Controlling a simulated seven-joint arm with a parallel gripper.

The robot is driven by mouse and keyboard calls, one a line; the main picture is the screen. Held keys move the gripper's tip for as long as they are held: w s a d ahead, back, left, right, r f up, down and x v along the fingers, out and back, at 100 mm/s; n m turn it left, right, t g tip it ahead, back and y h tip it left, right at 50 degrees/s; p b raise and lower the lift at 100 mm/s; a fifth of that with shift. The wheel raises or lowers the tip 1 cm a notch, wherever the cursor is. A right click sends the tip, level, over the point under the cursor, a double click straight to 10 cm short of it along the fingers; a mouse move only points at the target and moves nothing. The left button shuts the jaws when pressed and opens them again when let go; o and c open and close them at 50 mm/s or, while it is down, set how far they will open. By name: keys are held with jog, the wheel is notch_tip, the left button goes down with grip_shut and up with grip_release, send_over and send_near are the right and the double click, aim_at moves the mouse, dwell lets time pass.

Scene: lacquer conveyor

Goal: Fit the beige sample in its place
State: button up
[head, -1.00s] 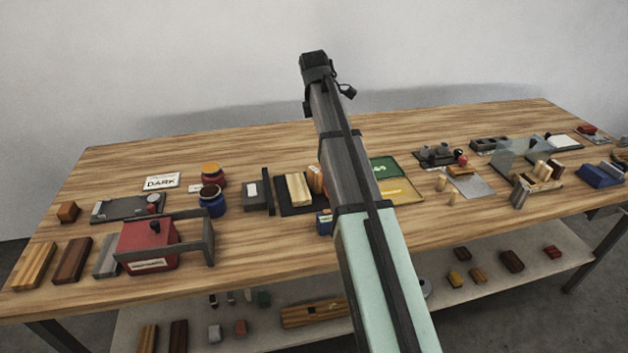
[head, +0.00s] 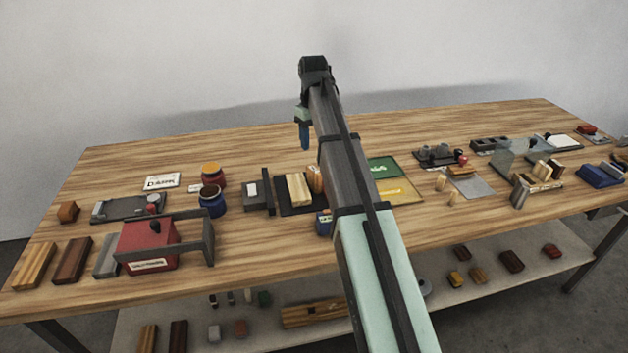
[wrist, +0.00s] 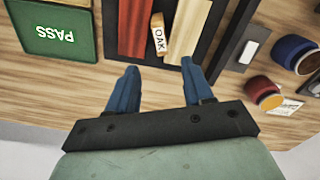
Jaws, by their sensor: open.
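A beige wood block (head: 298,189) lies in a dark tray (head: 285,208) near the middle of the table. In the wrist view the beige block (wrist: 190,28) lies beside a small OAK label (wrist: 158,35) and a reddish-brown block (wrist: 134,25). I cannot tell whether this beige block is the task's sample. In the head view my gripper (head: 305,138) hangs above the table behind the tray, pointing down. My arm hides part of the table right of the tray.
A green PASS panel (head: 382,168) and a yellow panel (head: 398,190) lie right of the tray. A red jar (head: 213,176) and a blue jar (head: 211,202) stand left. Several light wood pieces (head: 541,170) stand at the right. The table's back strip is clear.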

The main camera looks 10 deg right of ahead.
aim_at(314, 169)
notch_tip(314, 169, down, 7)
jog(key=shift+r, duration=0.1)
jog(key=f, duration=0.4)
jog(key=shift+s, duration=0.35)
jog(key=shift+f, duration=0.6)
jog(key=shift+c, duration=0.5)
grip_shut()
